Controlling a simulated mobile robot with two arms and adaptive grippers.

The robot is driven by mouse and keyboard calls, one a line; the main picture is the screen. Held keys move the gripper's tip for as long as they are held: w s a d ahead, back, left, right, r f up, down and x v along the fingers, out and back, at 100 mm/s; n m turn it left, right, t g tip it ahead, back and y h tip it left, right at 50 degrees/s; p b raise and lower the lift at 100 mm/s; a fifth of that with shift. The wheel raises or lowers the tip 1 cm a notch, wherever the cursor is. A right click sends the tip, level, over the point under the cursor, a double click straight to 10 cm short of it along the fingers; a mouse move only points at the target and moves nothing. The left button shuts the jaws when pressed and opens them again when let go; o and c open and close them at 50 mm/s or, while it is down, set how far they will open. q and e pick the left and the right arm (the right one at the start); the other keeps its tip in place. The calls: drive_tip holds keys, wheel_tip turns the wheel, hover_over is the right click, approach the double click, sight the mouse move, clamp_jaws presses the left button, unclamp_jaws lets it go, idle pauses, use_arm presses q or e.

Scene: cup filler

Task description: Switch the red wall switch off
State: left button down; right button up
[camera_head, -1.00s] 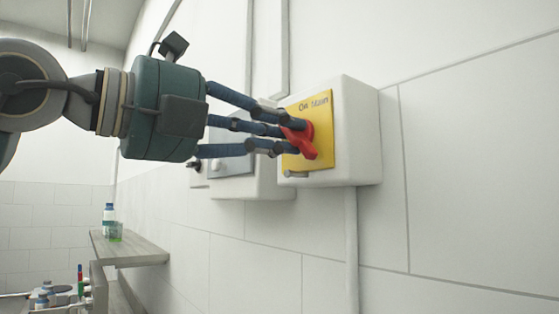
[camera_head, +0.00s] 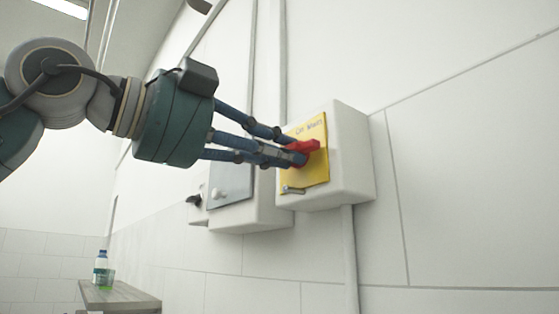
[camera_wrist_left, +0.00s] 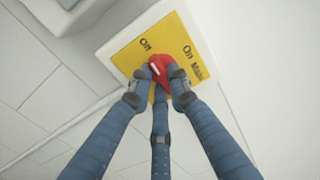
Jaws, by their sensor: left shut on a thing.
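The red wall switch (camera_head: 308,146) is a rotary knob on a yellow plate (camera_head: 318,172), fixed to a white wall box. My left gripper (camera_head: 296,158) has its blue fingers closed around the knob. In the left wrist view the fingers (camera_wrist_left: 158,85) grip the red knob (camera_wrist_left: 166,67) from several sides and hide part of it. "Off" stands left of the knob and "On Main" right of it. The knob's white mark points up and left, roughly toward "Off". My right gripper is not in view.
A second white box (camera_head: 262,214) with a grey panel (camera_head: 231,185) is on the wall just left of the switch box. Conduits run up and down the wall. A shelf (camera_head: 120,297) with a bottle (camera_head: 101,268) is at lower left. The wall at right is clear.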

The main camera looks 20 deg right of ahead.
use_arm(q)
drive_tip(key=shift+n, duration=0.4)
drive_tip(key=c, duration=1.6)
unclamp_jaws()
drive_tip(key=shift+w, duration=0.1)
drive_tip(key=shift+c, duration=0.2)
drive_tip(key=v, duration=1.2)
